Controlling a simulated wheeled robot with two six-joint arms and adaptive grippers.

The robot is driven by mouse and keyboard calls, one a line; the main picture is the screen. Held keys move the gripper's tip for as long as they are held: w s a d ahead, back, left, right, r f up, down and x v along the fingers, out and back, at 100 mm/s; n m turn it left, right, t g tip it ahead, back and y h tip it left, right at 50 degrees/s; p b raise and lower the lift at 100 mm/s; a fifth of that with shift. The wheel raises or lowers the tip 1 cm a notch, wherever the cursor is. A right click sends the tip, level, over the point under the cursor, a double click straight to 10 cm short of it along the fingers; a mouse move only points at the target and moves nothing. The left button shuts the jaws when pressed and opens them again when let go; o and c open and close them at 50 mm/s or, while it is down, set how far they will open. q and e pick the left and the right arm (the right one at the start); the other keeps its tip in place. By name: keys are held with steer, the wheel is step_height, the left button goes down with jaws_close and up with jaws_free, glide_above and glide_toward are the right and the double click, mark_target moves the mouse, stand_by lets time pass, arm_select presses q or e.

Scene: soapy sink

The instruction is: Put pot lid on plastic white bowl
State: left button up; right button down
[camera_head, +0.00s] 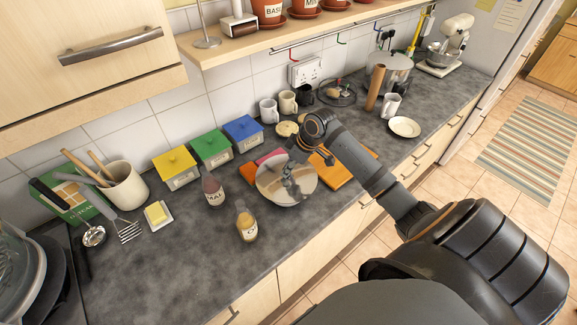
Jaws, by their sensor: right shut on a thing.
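A round, shiny metal pot lid (270,184) is near the middle of the counter, and it mirrors part of my gripper. My right gripper (291,167) reaches in from the right and is shut on the lid from above; its fingers hide the grip point. A pale curved edge, apparently the plastic white bowl (286,204), shows just under the lid's front side. The lid hides the rest of the bowl, and I cannot tell whether the two touch. My left gripper is not in view.
A bottle (213,188) and a yellow-filled jar (246,224) stand close left of the lid. An orange board (345,172) lies to the right, partly under my arm. Coloured canisters (211,148) stand behind. The front-left counter is clear.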

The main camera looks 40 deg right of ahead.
steer(key=c, duration=1)
jaws_free()
steer(key=shift+c, duration=0.2)
steer(key=o, duration=0.5)
step_height(320, 180, up, 5)
steer(key=p, duration=0.5)
steer(key=shift+r, duration=1)
